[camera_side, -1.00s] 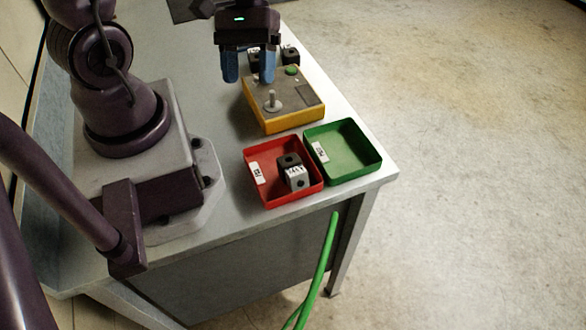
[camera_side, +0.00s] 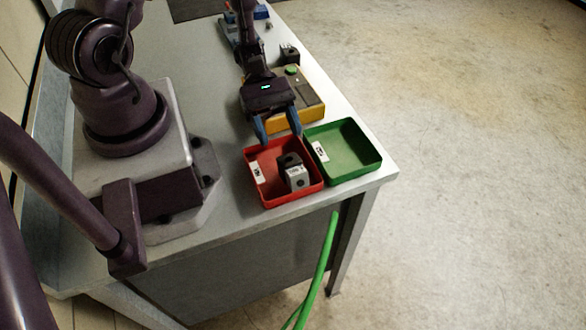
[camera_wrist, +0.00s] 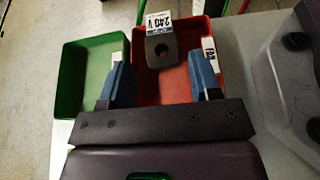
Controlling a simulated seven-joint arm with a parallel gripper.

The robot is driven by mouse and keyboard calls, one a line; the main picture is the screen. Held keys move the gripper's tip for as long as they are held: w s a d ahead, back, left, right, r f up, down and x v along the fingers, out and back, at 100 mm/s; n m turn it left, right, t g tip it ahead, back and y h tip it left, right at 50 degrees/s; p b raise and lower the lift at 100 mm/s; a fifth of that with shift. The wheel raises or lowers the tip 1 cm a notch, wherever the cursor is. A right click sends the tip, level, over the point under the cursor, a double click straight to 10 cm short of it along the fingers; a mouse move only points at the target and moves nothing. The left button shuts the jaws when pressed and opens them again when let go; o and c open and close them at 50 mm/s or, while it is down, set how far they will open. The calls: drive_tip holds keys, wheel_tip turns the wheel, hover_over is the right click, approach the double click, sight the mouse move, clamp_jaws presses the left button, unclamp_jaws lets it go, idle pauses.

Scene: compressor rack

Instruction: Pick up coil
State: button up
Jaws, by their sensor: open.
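A coil (camera_side: 294,174), a dark block with a pale labelled side, sits in the red tray (camera_side: 262,187). In the wrist view the coil (camera_wrist: 162,48) shows its dark face with a round hole and a white label with "240" on it. My gripper (camera_side: 279,135) is open and empty, with its blue fingers over the back edge of the red tray. In the wrist view the coil appears between and beyond the two fingertips (camera_wrist: 157,60), apart from them.
A green tray (camera_side: 372,165), empty, stands against the right side of the red one. A yellow-sided box (camera_side: 312,113) with a green button is behind the trays, partly hidden by my gripper. Another dark block (camera_side: 290,53) stands farther back. The table edge is close in front.

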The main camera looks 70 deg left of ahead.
sight(293, 164)
drive_tip(key=x, duration=0.7)
drive_tip(key=shift+d, duration=0.3)
drive_tip(key=c, duration=0.9)
